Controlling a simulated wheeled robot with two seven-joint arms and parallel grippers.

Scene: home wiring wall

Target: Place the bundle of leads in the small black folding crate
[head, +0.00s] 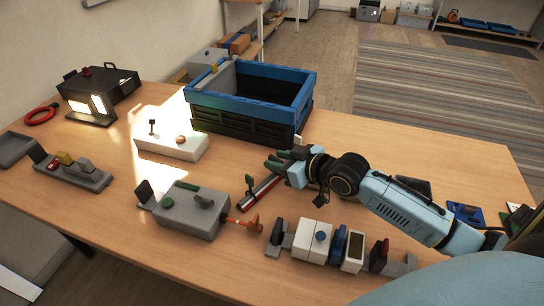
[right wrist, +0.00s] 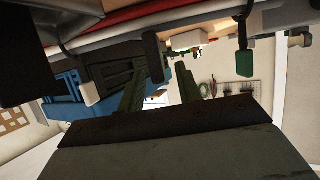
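The folding crate (head: 215,117) stands open at the back middle of the table, with black lower walls and a blue rim. It also shows, tilted, in the right wrist view (right wrist: 68,86). A red coiled loop (head: 41,115) lies at the table's far left; I cannot tell whether it is the bundle of leads. No other bundle is clear. My right gripper (head: 279,163) is low over the table, in front of the crate and beside a red-edged rail (head: 262,192). My left gripper is out of view.
A black lamp box (head: 100,90) and a white switch block (head: 172,143) stand left of the crate. A grey box (head: 190,212) with an orange-handled tool and a row of switch modules (head: 325,245) fill the front. Bare wood lies right of the crate.

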